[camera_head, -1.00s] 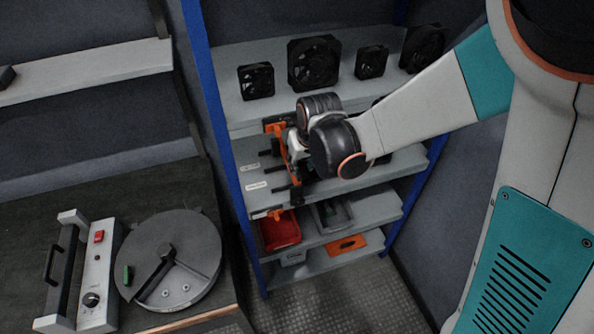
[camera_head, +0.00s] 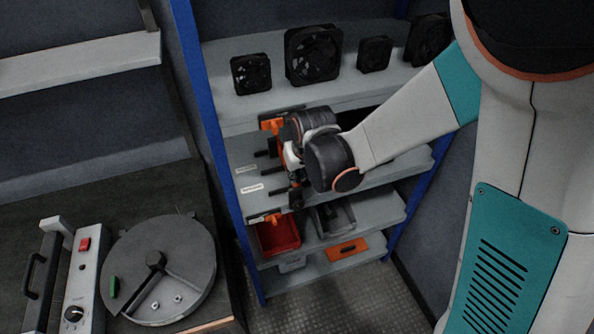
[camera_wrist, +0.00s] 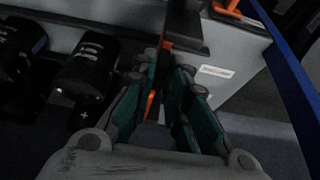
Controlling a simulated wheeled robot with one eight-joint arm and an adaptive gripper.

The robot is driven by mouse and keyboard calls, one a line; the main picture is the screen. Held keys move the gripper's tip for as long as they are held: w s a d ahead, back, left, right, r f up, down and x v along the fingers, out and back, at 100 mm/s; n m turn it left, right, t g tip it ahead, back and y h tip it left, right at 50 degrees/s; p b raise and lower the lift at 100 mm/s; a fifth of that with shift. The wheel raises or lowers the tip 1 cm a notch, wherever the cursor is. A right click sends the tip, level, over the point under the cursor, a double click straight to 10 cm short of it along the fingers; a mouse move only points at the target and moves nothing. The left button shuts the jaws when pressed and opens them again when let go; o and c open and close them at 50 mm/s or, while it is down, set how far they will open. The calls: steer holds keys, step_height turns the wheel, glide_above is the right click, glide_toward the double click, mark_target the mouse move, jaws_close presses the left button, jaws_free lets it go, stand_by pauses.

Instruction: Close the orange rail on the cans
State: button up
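The orange rail (camera_head: 292,184) runs upright at the left part of the middle shelf in the head view, largely hidden by my gripper (camera_head: 293,160). In the wrist view the rail (camera_wrist: 151,104) shows as a thin orange strip between the green pads of my gripper (camera_wrist: 168,75). The fingers look closed around it, with little gap. Two black cans (camera_wrist: 88,68) (camera_wrist: 20,45) with pale markings lie to the left of the fingers in the wrist view. In the head view my wrist hides most of the cans.
Several black fans (camera_head: 313,54) stand on the shelf above. A red bin (camera_head: 279,236) and a grey bin (camera_head: 333,216) are below. A blue shelf post (camera_head: 205,100) rises at the left. A bench with a round grey device (camera_head: 160,265) is at lower left.

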jaws_close()
steer(key=w+d, duration=0.3)
steer(key=d, duration=0.8)
steer(key=shift+d+b, duration=0.3)
steer(key=shift+w, duration=0.1)
steer(key=o, duration=0.7)
jaws_free()
steer(key=shift+r, duration=0.1)
steer(key=v, duration=1.2)
